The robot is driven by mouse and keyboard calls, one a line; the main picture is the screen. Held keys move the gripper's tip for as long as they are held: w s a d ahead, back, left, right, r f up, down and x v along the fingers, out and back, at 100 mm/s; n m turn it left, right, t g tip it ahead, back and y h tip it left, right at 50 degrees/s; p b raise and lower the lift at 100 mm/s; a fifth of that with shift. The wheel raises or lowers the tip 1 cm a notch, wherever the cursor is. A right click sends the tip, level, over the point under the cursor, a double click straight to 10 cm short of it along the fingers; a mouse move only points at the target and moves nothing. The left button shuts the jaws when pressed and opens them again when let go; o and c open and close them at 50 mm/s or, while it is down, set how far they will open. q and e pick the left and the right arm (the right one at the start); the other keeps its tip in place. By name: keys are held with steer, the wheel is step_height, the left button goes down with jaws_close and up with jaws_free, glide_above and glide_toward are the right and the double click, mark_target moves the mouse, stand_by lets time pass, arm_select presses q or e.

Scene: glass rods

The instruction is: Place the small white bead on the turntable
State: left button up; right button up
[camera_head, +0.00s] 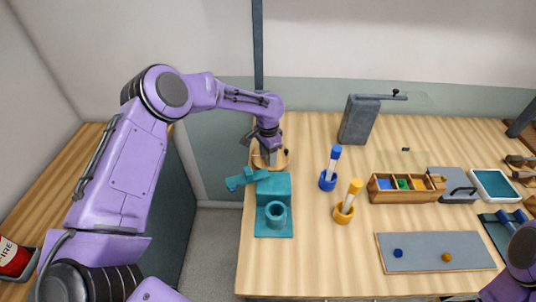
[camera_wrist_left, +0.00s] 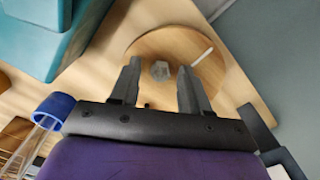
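The turntable is a round light-wood disc (camera_head: 257,161) at the back left of the table, partly hidden under my left gripper. In the left wrist view the disc (camera_wrist_left: 175,39) carries a thin white mark. The small white bead (camera_wrist_left: 160,70) looks greyish and faceted there. It sits between my left fingertips and over the disc, with a gap to each finger. It seems to rest on the disc, though the contact is hard to see. My left gripper (camera_head: 269,157) is open and points down above the disc. My right gripper is out of view; only part of that arm shows.
A teal stand (camera_head: 275,188) is just in front of the turntable. Blue (camera_head: 328,181) and yellow (camera_head: 344,213) rod holders stand to its right. Farther right are a grey bracket (camera_head: 357,121), a wooden compartment box (camera_head: 406,196) and a grey mat (camera_head: 430,262).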

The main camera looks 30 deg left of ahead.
arm_select(q)
steer(key=shift+w+r, duration=0.15)
steer(key=shift+r, duration=0.4)
step_height(320, 180, up, 11)
steer(key=b, duration=0.2)
